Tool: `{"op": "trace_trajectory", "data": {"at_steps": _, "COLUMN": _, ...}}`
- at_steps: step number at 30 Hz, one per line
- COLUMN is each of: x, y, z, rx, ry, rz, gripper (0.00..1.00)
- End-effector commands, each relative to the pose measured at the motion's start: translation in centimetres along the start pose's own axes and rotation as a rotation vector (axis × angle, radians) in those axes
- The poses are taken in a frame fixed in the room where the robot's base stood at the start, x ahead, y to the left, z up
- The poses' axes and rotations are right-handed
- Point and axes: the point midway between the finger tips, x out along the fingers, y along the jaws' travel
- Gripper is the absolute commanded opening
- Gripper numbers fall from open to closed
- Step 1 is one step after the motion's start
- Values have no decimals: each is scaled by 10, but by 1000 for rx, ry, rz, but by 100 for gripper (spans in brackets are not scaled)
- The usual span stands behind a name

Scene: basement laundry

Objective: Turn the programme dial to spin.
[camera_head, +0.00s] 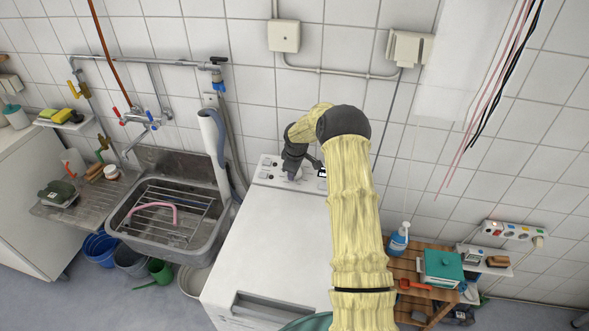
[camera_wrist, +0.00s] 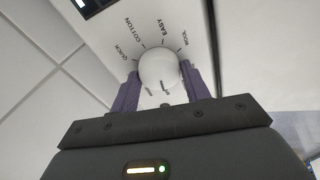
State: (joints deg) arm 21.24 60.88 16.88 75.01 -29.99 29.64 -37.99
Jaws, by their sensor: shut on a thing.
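The programme dial (camera_wrist: 159,68) is a round white knob in the wrist view. Printed words curve around its far side: QUICK, COTTON, EASY and WOOL can be read. My gripper (camera_wrist: 160,80) has one dark finger on each side of the dial and is shut on it. Marks below the knob, between the fingers, are too small to read. I cannot tell where the dial points. In the head view my gripper (camera_head: 294,174) is at the control panel (camera_head: 268,171) along the back of the white washing machine (camera_head: 262,235). The dial is mostly hidden there.
A dark display (camera_wrist: 88,6) sits at the wrist view's top left. In the head view, a metal sink (camera_head: 205,235) with a rack stands left of the machine. A wooden stand (camera_head: 403,268) with a blue bottle (camera_head: 399,238) and teal box (camera_head: 443,267) is to the right.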

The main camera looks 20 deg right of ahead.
Motion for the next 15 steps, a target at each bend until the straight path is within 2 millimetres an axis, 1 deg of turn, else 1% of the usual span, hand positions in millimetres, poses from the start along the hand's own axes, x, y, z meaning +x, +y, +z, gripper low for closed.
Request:
{"op": "trace_trajectory", "data": {"at_steps": 1, "x": 0, "y": 0, "z": 0, "rx": 0, "ry": -1, "rz": 0, "gripper": 48}}
{"op": "trace_trajectory", "data": {"at_steps": 3, "x": 0, "y": 0, "z": 0, "rx": 1, "ry": -1, "rz": 0, "gripper": 62}}
{"op": "trace_trajectory", "data": {"at_steps": 4, "x": 0, "y": 0, "z": 0, "rx": 1, "ry": -1, "rz": 0, "gripper": 67}}
{"op": "trace_trajectory", "data": {"at_steps": 15, "x": -3, "y": 0, "z": 0, "rx": 1, "ry": 0, "rz": 1, "gripper": 67}}
